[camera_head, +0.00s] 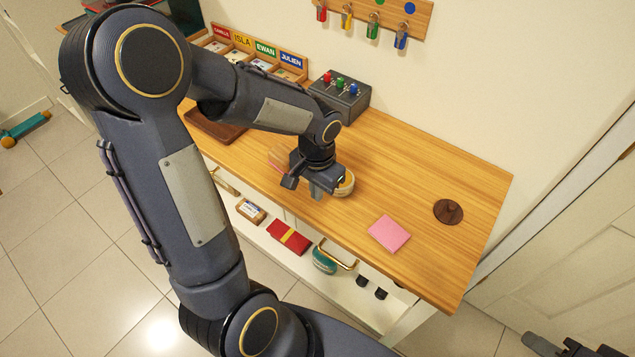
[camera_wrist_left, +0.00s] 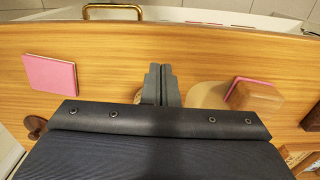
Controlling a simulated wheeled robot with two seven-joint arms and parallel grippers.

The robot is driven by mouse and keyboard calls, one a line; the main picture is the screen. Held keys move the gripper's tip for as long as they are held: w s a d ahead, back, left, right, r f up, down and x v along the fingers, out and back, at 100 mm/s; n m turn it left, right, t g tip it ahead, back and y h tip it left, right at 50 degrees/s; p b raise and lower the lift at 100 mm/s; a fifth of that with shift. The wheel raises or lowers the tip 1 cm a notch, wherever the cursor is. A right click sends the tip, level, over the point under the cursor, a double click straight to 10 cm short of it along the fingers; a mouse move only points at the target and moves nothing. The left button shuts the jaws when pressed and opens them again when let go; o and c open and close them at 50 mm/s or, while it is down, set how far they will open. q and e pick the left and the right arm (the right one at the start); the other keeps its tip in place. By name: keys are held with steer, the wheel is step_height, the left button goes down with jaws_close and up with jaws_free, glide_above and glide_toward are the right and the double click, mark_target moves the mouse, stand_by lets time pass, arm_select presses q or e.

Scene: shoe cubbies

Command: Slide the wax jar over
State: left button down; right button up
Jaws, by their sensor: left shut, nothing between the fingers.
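The wax jar (camera_head: 346,185) is a low round container with a pale side and yellowish top on the wooden bench top. It is partly hidden behind my left gripper (camera_head: 316,190). My left gripper points down close beside it; whether they touch I cannot tell. In the left wrist view the left gripper's fingers (camera_wrist_left: 161,86) are together with nothing between them. The jar is not clearly visible there; a tan rounded patch (camera_wrist_left: 206,95) shows right of the fingers. Dark parts at the lower right of the head view look like my right gripper (camera_head: 575,347), cut off by the edge.
A pink pad (camera_head: 389,233) and a brown disc (camera_head: 448,211) lie to the right, with clear wood around them. A wood-and-pink block (camera_wrist_left: 255,95) lies near the fingers. A grey switch box (camera_head: 341,98) stands behind. The bench's front edge is close.

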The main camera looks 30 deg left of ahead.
mark_target(327, 199)
arm_select(q)
step_height(327, 199, down, 4)
steer(key=shift+s+f, duration=0.1)
steer(key=w+p, duration=0.1)
steer(key=w, duration=0.2)
steer(key=shift+w+d+f, duration=0.1)
steer(key=shift+d, duration=0.05)
steer(key=shift+w+f, duration=0.1)
steer(key=shift+w, duration=0.35)
